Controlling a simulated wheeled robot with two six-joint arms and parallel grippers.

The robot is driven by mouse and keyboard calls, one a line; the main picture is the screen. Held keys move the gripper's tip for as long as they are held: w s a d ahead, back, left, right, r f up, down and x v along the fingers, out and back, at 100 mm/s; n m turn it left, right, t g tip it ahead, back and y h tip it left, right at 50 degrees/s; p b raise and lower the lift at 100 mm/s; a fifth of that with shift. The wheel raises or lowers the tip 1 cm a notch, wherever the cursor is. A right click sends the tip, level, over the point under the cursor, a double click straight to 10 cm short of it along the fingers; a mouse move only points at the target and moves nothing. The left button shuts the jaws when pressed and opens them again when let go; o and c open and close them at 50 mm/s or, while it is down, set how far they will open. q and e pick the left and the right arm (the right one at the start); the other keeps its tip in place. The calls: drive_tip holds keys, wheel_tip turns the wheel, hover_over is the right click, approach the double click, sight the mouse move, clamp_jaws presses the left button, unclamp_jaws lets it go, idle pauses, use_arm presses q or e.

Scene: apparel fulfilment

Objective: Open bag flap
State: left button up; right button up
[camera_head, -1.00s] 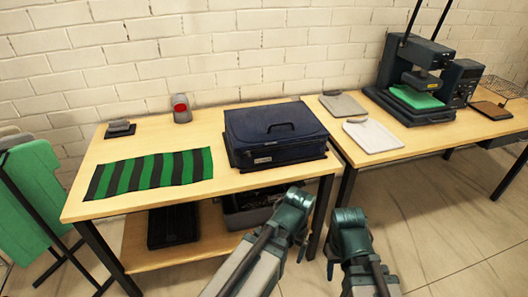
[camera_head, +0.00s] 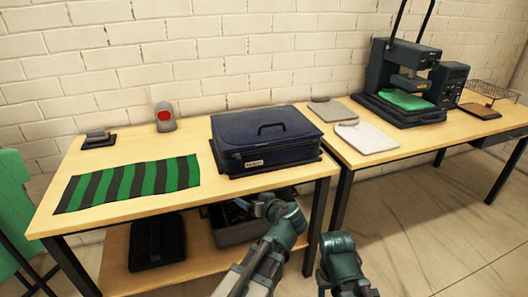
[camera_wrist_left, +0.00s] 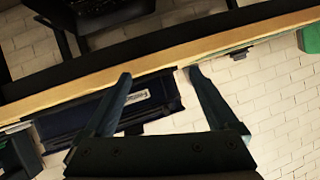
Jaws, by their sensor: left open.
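The dark blue bag (camera_head: 265,150) lies closed on the wooden table, with a handle on its lid and a white label (camera_head: 254,163) on its front side. My left gripper (camera_head: 266,203) is below and in front of the bag, near the table's front edge, apart from it. In the left wrist view its two fingers (camera_wrist_left: 160,72) are spread and empty. The bag's labelled side (camera_wrist_left: 90,112) shows behind and between them. My right arm shows at the lower right in the head view, but its gripper is hidden.
A green-and-black striped cloth (camera_head: 130,183) lies left of the bag on the table (camera_head: 200,210). A grey bin (camera_head: 235,230) and a black tray (camera_head: 157,240) sit on the lower shelf.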

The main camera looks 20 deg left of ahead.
use_arm(q)
drive_tip(key=w+d+r+t, duration=0.5)
drive_tip(key=d+r+t, duration=0.15)
drive_tip(key=r, duration=0.35)
drive_tip(key=x, duration=1.3)
drive_tip(key=shift+f+y, duration=0.2)
drive_tip(key=shift+y, duration=0.1)
drive_tip(key=shift+a, duration=0.1)
clamp_jaws()
